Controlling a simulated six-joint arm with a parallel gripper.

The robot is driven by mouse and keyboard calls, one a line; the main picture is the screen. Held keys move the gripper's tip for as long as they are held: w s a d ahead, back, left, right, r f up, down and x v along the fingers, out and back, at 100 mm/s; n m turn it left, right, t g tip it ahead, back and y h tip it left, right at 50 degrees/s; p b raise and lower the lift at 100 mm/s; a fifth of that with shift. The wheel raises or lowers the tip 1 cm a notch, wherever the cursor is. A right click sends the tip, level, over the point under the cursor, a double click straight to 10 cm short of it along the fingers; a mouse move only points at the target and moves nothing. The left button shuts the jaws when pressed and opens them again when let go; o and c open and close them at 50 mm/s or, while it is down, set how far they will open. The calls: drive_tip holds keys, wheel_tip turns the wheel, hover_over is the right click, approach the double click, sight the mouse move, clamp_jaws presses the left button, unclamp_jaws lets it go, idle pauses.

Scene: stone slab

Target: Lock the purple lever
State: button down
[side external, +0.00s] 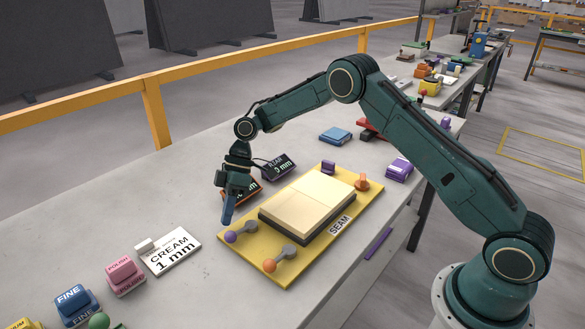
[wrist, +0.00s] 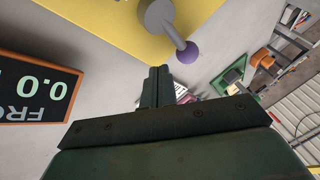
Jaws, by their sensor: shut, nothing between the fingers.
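The purple lever (side external: 232,237) has a purple ball knob on a grey arm, at the near-left corner of the yellow board (side external: 300,262). The wrist view shows its purple knob (wrist: 188,52), with the grey arm running up-left to a round pivot over the yellow board. My gripper (side external: 227,219) points down just beyond the knob and to its left, beside the board edge. In the wrist view my gripper fingers (wrist: 158,72) are together and empty, close to the knob with a visible gap. Whether the lever is locked cannot be told.
Two pale slabs (side external: 308,199) lie in the middle. Behind my gripper stands a dark sign with an orange frame (wrist: 40,92). A CREAM card (side external: 170,252) lies left; bare table lies between.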

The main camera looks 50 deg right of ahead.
drive_tip(key=d+m+t, duration=0.1)
drive_tip(key=m, duration=0.1)
drive_tip(key=m+t, duration=0.1)
drive_tip(key=shift+w+d+m, duration=0.35)
drive_tip(key=shift+d+m, duration=0.05)
drive_tip(key=d+m+t, duration=0.1)
drive_tip(key=m, duration=0.1)
drive_tip(key=d+m+t, duration=0.1)
drive_tip(key=m, duration=0.1)
drive_tip(key=shift+w+m+t, duration=0.1)
drive_tip(key=shift+m+t, duration=0.2)
drive_tip(key=shift+t, duration=0.1)
drive_tip(key=shift+h, duration=0.3)
drive_tip(key=d, duration=0.4)
drive_tip(key=shift+w+r, duration=0.35)
drive_tip(key=shift+w, duration=0.05)
drive_tip(key=v, duration=1.1)
drive_tip(key=s+a+r+m+t+h, duration=0.1)
drive_tip(key=s+a+r+h, duration=0.1)
drive_tip(key=s+r, duration=1.1)
drive_tip(key=shift+s+r+h, duration=0.2)
drive_tip(key=shift+s+h, duration=0.7)
drive_tip(key=shift+s, duration=0.95)
drive_tip(key=shift+a, duration=0.1)
